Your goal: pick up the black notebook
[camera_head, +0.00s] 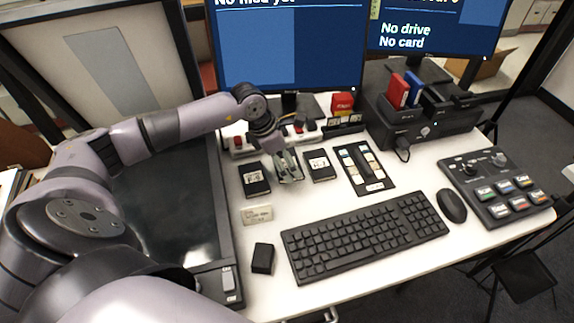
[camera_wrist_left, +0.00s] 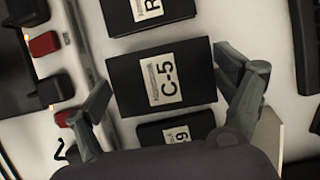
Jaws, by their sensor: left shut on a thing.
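A black notebook-like item labelled C-5 (camera_wrist_left: 135,85) lies between the two fingers of my left gripper (camera_wrist_left: 165,95) in the wrist view, a finger at each side, and the gripper is shut on it. In the head view my left gripper (camera_head: 288,168) is low over the white desk, and it mostly hides the held item. Similar black labelled items are on either side: one (camera_head: 255,180) to the left and one (camera_head: 319,165) to the right. They also show in the wrist view, below (camera_wrist_left: 178,128) and above (camera_wrist_left: 125,18). My right gripper is not in view.
A black keyboard (camera_head: 365,237), mouse (camera_head: 452,205) and button panel (camera_head: 497,188) stand on the right. A labelled black tray (camera_head: 363,168) is right of the items. A small black block (camera_head: 263,258) and a pale plate (camera_head: 257,215) are in front. Monitors (camera_head: 290,50) stand behind.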

